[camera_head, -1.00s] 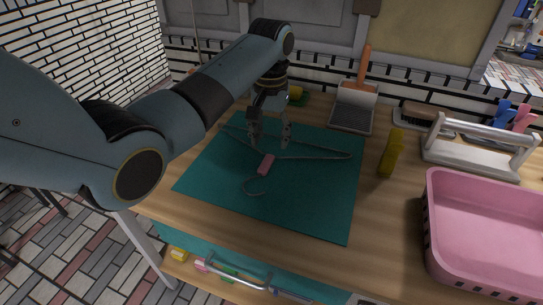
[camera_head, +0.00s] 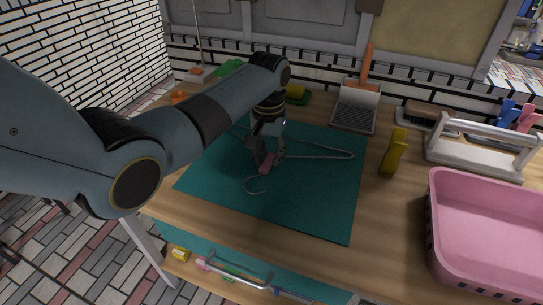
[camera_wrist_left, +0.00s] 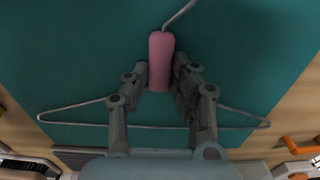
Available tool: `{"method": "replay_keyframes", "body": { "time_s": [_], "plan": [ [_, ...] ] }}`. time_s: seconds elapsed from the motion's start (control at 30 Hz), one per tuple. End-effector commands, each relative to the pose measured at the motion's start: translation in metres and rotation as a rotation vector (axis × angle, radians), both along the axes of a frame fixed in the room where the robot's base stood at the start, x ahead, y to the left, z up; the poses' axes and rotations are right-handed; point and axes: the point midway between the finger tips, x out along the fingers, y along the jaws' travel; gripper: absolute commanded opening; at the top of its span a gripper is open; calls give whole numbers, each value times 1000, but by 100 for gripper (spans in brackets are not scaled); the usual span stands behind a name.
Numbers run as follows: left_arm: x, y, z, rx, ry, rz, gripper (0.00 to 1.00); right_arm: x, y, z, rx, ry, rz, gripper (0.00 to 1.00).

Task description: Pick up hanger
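A wire hanger with a pink sleeve (camera_head: 267,165) lies on the teal mat (camera_head: 318,205), its hook toward the front. In the left wrist view the pink sleeve (camera_wrist_left: 160,58) is at top centre, and the wire's corners spread to both sides. My left gripper (camera_head: 267,158) is low over the mat at the sleeve. In the left wrist view its fingers (camera_wrist_left: 161,82) are on either side of the sleeve, very close to it. Whether both fingers press on it cannot be told. The gripper hides part of the wire. My right gripper is not in view.
A yellow object (camera_head: 393,152) stands right of the mat. A dustpan (camera_head: 355,108) stands at the back. The mat's front right is clear.

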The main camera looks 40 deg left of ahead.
Motion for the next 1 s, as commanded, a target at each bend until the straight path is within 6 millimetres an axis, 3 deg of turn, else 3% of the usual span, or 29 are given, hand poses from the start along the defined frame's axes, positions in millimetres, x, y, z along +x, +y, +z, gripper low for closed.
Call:
{"method": "replay_keyframes", "body": {
  "time_s": [0.03,0.13,0.57,0.83,1.0],
  "plan": [
    [0,0,0,0,0,0,12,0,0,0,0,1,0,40],
    [0,0,0,0,0,0,0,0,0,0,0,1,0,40],
    [0,0,6,0,-1,0,0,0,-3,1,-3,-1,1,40],
    [2,-1,45,0,-5,0,0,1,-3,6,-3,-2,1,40],
    [28,-34,65,-4,-4,-2,0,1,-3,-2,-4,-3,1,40]
  ]
}}
